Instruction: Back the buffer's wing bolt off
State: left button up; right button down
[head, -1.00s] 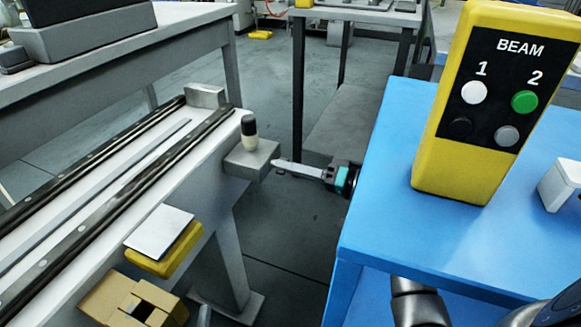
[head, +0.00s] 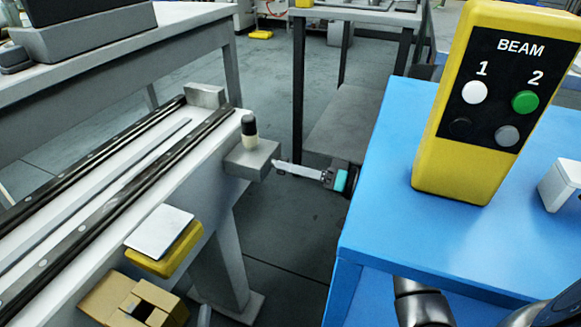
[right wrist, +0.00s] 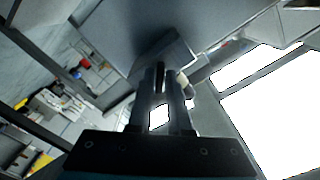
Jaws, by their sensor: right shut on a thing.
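My left gripper is not in view.
A blue table (head: 385,200) with a yellow BEAM button box (head: 440,160) stands close on the right. The rail bench (head: 185,160) fills the left, with a yellow-and-white pad (head: 165,250) and a cardboard box (head: 130,300) at its side. Open floor lies between.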

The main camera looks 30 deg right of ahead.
jog(key=n, duration=1.2)
dwell(0.5)
jog(key=c, duration=0.9)
grip_release()
jog(key=shift+d, duration=0.1)
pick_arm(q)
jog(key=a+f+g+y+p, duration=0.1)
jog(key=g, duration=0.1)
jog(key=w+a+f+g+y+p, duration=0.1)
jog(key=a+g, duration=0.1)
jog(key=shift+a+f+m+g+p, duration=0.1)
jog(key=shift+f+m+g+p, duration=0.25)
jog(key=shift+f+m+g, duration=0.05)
pick_arm(e)
jog(key=v, duration=1.5)
